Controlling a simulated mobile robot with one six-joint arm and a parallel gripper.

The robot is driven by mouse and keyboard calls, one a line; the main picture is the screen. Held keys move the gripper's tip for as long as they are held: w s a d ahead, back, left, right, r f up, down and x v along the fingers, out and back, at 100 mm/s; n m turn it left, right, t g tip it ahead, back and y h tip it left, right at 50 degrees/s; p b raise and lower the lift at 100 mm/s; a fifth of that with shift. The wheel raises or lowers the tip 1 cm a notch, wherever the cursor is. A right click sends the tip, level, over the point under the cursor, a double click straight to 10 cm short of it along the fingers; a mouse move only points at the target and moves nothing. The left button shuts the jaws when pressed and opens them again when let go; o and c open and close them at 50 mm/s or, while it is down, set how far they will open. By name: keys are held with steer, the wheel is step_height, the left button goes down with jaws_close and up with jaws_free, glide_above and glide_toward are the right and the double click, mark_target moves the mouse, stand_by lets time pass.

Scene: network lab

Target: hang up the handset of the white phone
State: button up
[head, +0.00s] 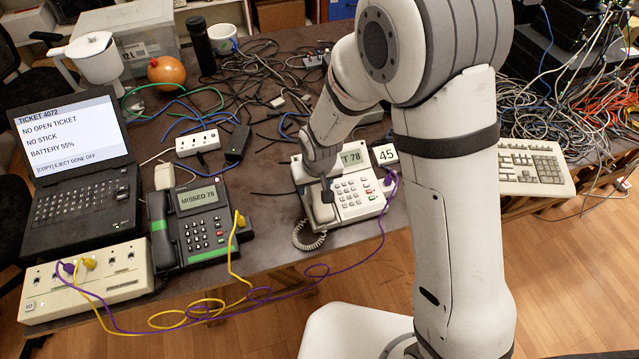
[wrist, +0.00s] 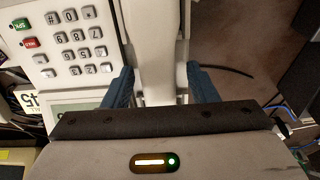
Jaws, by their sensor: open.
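The white phone (head: 360,207) stands near the front edge of the table in the head view, with its keypad and a small display showing "T 78". Its white handset (head: 322,211) lies along the phone's left side, with the coiled cord (head: 309,241) at its lower end. My gripper (head: 322,187) is down over the handset's middle. In the wrist view, the blue fingers of my gripper (wrist: 163,85) stand open on either side of the white handset (wrist: 152,45), and the phone's keypad (wrist: 75,40) is at left. My gripper hides much of the handset; I cannot tell whether it is fully seated.
A purple cable (head: 310,275) loops along the front. A keyboard (head: 515,165) is right.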

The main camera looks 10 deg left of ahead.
steer(key=shift+d, duration=0.1)
steer(key=shift+v, duration=3.9)
steer(key=shift+w+d+r, duration=0.1)
steer(key=shift+r, duration=0.05)
steer(key=s+d+r+m, duration=0.2)
steer(key=d+r, duration=0.4)
steer(key=d, duration=0.4)
steer(key=s+d+r+m, duration=0.25)
steer(key=d+r, duration=0.35)
steer(key=d, duration=0.4)
steer(key=s+d+r+m+h, duration=0.1)
steer(key=s+d+r+m, duration=0.1)
steer(key=s+d, duration=0.5)
steer(key=shift+s+r+t, duration=0.35)
steer(key=shift+s+t, duration=0.05)
steer(key=shift+s, duration=0.15)
